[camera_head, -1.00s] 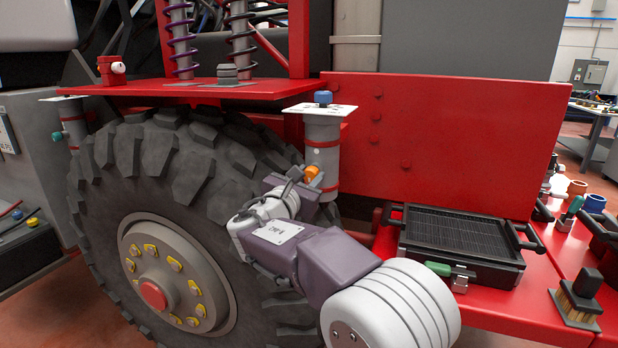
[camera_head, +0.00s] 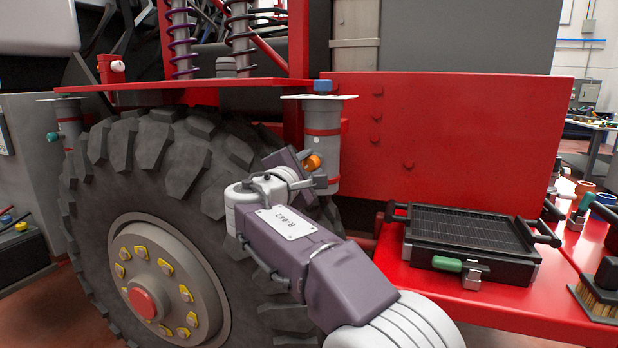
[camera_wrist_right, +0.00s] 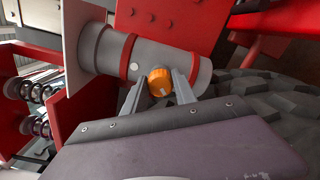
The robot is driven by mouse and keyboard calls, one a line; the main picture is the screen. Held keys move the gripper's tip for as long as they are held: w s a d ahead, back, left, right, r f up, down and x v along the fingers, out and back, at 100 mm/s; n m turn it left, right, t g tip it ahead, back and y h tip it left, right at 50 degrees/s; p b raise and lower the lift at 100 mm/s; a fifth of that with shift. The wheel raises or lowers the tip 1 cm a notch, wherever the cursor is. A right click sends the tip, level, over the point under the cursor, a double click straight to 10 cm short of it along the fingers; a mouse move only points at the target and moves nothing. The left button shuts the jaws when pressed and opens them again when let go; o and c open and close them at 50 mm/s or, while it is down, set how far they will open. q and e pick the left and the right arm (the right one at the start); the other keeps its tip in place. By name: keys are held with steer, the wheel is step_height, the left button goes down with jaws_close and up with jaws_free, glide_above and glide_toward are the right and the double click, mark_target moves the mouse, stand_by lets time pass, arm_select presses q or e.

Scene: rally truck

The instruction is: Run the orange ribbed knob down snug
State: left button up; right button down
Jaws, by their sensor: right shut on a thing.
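The orange ribbed knob (camera_head: 312,162) sits on the side of a grey cylinder (camera_head: 323,148) with red bands, beside the big tire. In the right wrist view the knob (camera_wrist_right: 160,81) is between the two fingers of my right gripper (camera_wrist_right: 158,88), with a pale mark on its face. My right gripper (camera_head: 318,172) is shut on the knob in the head view, its fingers partly hidden by the wrist. How far the knob is screwed in cannot be told. My left gripper is not in view.
The large tire (camera_head: 150,180) is close to the left of my right arm. A red panel (camera_head: 440,140) stands behind the cylinder.

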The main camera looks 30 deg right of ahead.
steer(key=m+b, duration=0.1)
steer(key=m, duration=0.1)
steer(key=m+b, duration=0.2)
steer(key=shift+f+m, duration=0.3)
steer(key=shift+f, duration=0.05)
steer(key=shift+m+b, duration=1.25)
steer(key=shift+m, duration=0.75)
steer(key=c, duration=1.3)
jaws_free()
steer(key=shift+c, duration=0.2)
steer(key=o, duration=0.3)
steer(key=shift+r, duration=0.2)
steer(key=shift+o, duration=0.2)
steer(key=v, duration=0.9)
